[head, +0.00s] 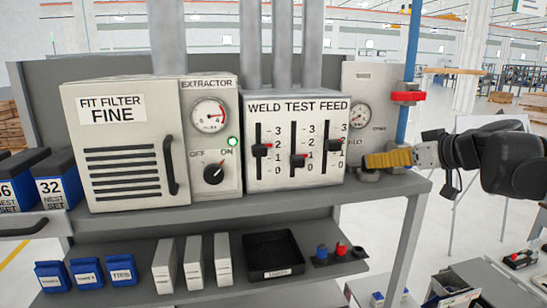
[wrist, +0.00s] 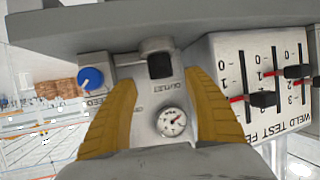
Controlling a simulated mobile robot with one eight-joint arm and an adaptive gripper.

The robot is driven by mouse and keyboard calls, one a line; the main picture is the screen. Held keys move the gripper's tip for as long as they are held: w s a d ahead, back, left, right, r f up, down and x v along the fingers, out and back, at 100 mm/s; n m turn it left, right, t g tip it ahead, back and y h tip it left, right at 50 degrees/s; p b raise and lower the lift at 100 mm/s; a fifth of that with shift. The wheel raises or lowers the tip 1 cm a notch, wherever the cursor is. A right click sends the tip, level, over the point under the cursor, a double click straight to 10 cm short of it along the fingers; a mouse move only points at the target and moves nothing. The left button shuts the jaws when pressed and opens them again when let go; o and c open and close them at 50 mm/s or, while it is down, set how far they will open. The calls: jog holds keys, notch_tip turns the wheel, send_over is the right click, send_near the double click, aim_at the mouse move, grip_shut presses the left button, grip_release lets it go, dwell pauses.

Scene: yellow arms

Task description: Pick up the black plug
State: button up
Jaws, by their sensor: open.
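My gripper (head: 369,161) has yellow fingers and reaches in from the right, by the right end of the upper shelf. In the wrist view my gripper (wrist: 160,76) is open, its fingers apart with nothing held. Between and just beyond the fingertips is a grey outlet fitting (wrist: 155,45) with a black square face (wrist: 160,66); I cannot tell if this is a plug or an opening. On the lower shelf in the head view, a small dark round piece (head: 359,252) sits beside a blue plug (head: 321,251) and a red plug (head: 341,248). It may be the black plug.
The weld test feed box (head: 295,150) with sliders stands left of my gripper. A blue pipe with a red valve (head: 408,97) rises close behind it. The wrist view shows a gauge (wrist: 171,122) and a blue knob (wrist: 91,78). A black tray (head: 273,258) is on the lower shelf.

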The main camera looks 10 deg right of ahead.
jog(key=p+x, duration=0.1)
jog(key=x, duration=0.4)
jog(key=shift+w+r+p, duration=0.15)
jog(key=shift+w+p, duration=0.05)
jog(key=shift+p, duration=0.15)
jog(key=shift+s+a, duration=0.1)
jog(key=shift+s, duration=0.2)
jog(key=c, duration=1.3)
